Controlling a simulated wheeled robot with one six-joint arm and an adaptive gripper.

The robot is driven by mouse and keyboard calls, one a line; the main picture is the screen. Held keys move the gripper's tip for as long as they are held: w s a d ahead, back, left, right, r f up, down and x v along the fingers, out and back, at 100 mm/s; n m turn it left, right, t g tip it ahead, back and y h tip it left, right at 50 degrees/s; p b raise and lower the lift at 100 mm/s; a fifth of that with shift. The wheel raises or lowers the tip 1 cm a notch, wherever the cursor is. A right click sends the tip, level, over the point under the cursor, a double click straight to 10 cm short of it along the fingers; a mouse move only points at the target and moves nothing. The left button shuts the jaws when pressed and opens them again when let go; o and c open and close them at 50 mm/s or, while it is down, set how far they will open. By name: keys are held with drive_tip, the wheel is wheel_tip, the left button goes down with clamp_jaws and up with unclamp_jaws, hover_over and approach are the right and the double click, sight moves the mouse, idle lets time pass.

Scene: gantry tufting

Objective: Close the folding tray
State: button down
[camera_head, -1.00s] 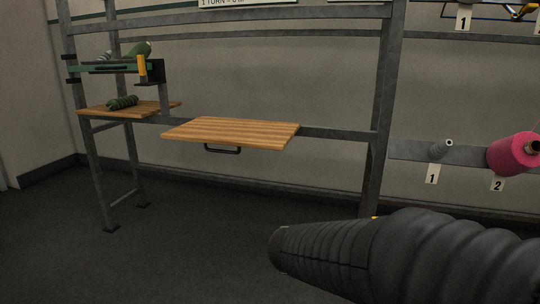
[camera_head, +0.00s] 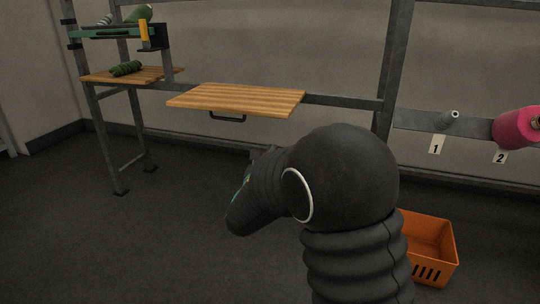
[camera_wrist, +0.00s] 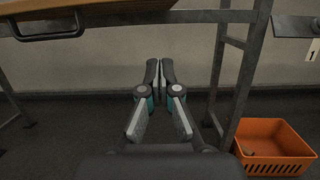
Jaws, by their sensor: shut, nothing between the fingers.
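The folding tray (camera_head: 236,97) is a striped wooden board standing out level from the grey frame in the head view. A dark handle (camera_head: 228,117) hangs under its front edge. In the wrist view the tray's underside edge (camera_wrist: 88,8) and its handle (camera_wrist: 50,26) show at the top left. My gripper (camera_wrist: 160,62) is shut and empty in the wrist view, below and to the right of the tray, apart from it. In the head view my arm hides the fingertips.
An orange basket (camera_head: 428,246) stands on the floor at right. A pink cone (camera_head: 515,128) sits on the right rail. A frame post (camera_wrist: 232,75) stands right of my gripper.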

drive_tip(key=w+d+r, duration=0.2)
drive_tip(key=w+r, duration=0.3)
drive_tip(key=shift+w+r+p, duration=0.2)
drive_tip(key=shift+r+p, duration=0.05)
drive_tip(key=shift+p, duration=0.2)
